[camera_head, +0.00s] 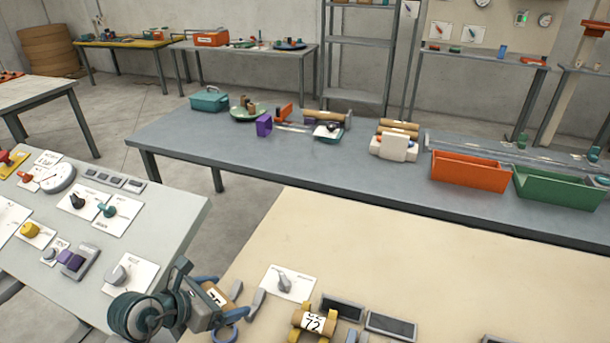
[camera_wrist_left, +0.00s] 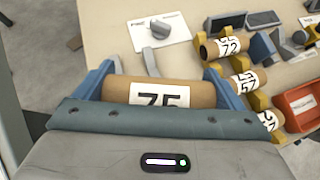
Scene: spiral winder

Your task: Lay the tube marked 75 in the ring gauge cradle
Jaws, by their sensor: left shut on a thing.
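My left gripper (camera_head: 218,308) is shut on a brown cardboard tube with a white label (camera_head: 215,293). In the left wrist view the tube (camera_wrist_left: 158,93) lies across between the two blue fingers, and its label reads 75. It is held over the near left edge of the cream table. Grey upright pieces (camera_head: 256,302) stand just right of the tube, and one also shows behind it in the left wrist view (camera_wrist_left: 151,63). I cannot tell whether they belong to the ring gauge cradle. My right gripper is not in view.
A tube marked 72 (camera_head: 313,322) rests on yellow supports; a tube marked 57 (camera_wrist_left: 243,82) lies nearer. A white card with a grey knob (camera_head: 287,283), dark flat trays (camera_head: 390,325) and an orange bin (camera_wrist_left: 300,105) are close. The cream table's far part is clear.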

